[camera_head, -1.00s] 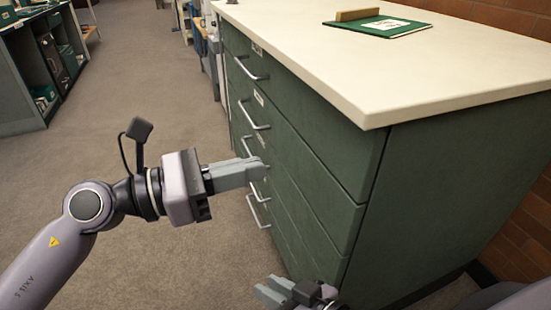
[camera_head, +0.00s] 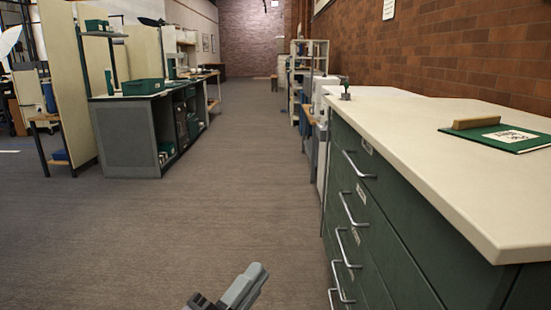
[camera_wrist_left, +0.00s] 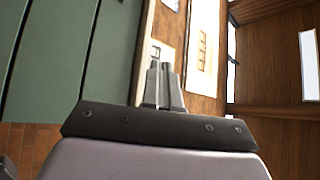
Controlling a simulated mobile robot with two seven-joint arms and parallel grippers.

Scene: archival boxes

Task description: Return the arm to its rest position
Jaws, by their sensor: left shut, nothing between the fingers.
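My left gripper (camera_head: 255,272) shows at the bottom edge of the head view, over the carpeted floor and left of the green drawer cabinet. Its grey fingers are together and hold nothing. The rest of the left arm is below the picture. In the left wrist view the shut fingers (camera_wrist_left: 164,72) point away from the camera, with nothing between them. My right gripper is not in view.
The green drawer cabinet (camera_head: 405,245) with metal handles and a cream top (camera_head: 420,130) stands at the right. A green folder (camera_head: 505,137) and a wooden block (camera_head: 476,123) lie on it. A grey workbench (camera_head: 128,135) stands at the back left. The aisle floor (camera_head: 235,170) between is clear.

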